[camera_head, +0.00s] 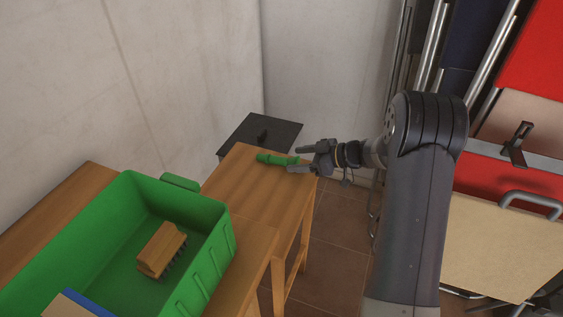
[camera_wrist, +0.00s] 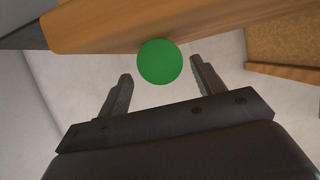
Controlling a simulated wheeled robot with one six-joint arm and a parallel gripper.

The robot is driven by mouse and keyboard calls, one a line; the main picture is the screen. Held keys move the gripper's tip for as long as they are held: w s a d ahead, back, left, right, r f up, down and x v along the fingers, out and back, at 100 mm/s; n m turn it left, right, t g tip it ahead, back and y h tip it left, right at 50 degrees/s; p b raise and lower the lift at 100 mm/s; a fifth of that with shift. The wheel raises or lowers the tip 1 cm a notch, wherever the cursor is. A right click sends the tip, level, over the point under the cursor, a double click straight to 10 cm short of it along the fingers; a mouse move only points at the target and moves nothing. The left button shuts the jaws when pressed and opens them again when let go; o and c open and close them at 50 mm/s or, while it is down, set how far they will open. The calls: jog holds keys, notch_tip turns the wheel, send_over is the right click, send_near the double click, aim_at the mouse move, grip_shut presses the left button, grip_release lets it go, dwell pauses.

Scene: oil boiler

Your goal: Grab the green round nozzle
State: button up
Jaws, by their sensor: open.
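The green round nozzle (camera_head: 277,160) lies on the small wooden table (camera_head: 262,192), near its far right corner. In the wrist view its round green end (camera_wrist: 159,62) faces the camera, just beyond and between the fingertips. My gripper (camera_head: 298,159) is open at the right end of the nozzle, at about table height. In the wrist view the two fingers of my gripper (camera_wrist: 160,77) stand apart with nothing held between them. I cannot tell whether a finger touches the nozzle.
A green crate (camera_head: 222,231) holding a wooden brush (camera_head: 161,250) stands on a wooden surface at the lower left. A dark box (camera_head: 262,131) stands behind the small table, near the wall. Tiled floor (camera_head: 335,235) shows beside the table.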

aim_at(288, 161)
jog(key=b+x, duration=0.1)
jog(key=x, duration=0.4)
jog(key=shift+s+f, duration=0.1)
jog(key=shift+s, duration=0.1)
jog(key=shift+c, duration=0.5)
jog(key=c, duration=0.9)
